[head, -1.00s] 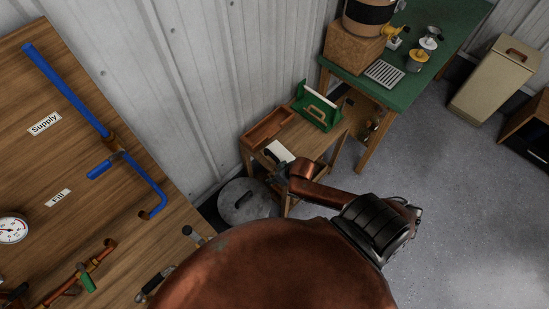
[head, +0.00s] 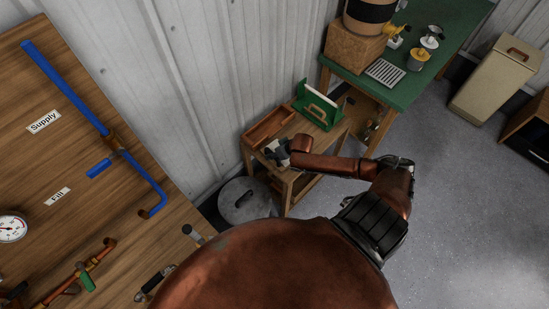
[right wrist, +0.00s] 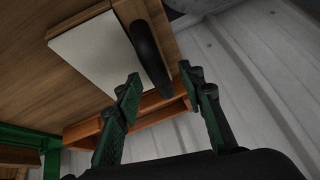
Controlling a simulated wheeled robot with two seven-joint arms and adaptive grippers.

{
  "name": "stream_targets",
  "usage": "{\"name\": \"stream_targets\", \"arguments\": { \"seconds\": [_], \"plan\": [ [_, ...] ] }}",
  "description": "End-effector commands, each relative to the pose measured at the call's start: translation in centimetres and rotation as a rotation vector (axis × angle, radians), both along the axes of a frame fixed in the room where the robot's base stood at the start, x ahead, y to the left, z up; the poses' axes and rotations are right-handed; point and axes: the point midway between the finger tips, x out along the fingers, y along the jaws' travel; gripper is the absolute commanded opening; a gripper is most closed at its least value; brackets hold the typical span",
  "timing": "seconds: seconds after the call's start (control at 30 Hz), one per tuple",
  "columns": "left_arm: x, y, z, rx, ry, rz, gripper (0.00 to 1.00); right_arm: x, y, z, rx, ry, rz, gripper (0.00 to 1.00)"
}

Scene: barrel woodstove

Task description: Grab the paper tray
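A small tray with a white sheet of paper (right wrist: 95,50) and a dark curved handle (right wrist: 150,55) lies on the wooden side table, which also shows in the head view (head: 322,143). In the head view, my right gripper mostly covers this tray. My right gripper (right wrist: 165,95) is open. Its two green-black fingers are spread on either side of the handle's near end, and nothing is clamped between them; I cannot tell whether they touch the handle. In the head view, my right gripper (head: 277,151) is over the table's front left part. My left gripper is not in view.
An open reddish wooden box (head: 268,127) is behind the tray; it also shows in the wrist view (right wrist: 150,108). A green holder with paper (head: 318,106) stands to its right. A round metal lid (head: 246,200) is below left. The corrugated wall (head: 205,90) is close behind.

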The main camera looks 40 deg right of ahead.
Motion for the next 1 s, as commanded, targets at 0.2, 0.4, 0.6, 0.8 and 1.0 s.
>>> {"name": "stream_targets", "arguments": {
  "seconds": [0.2,0.4,0.6,0.8,1.0],
  "plan": [
    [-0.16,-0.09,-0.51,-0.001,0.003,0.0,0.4,1.01,0.22,-1.76,-0.001,0.001,0.0,0.36],
    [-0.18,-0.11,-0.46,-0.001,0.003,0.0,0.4,1.02,0.24,-1.73,-0.001,0.0,0.001,0.36],
    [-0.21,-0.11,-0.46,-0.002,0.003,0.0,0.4,1.02,0.25,-1.72,0.0,0.001,0.001,0.23],
    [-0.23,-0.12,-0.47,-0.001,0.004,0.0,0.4,1.01,0.25,-1.72,0.0,0.001,0.001,0.09],
    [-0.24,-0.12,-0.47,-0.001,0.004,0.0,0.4,1.01,0.24,-1.72,0.0,0.001,0.001,0.0]
  ]
}}
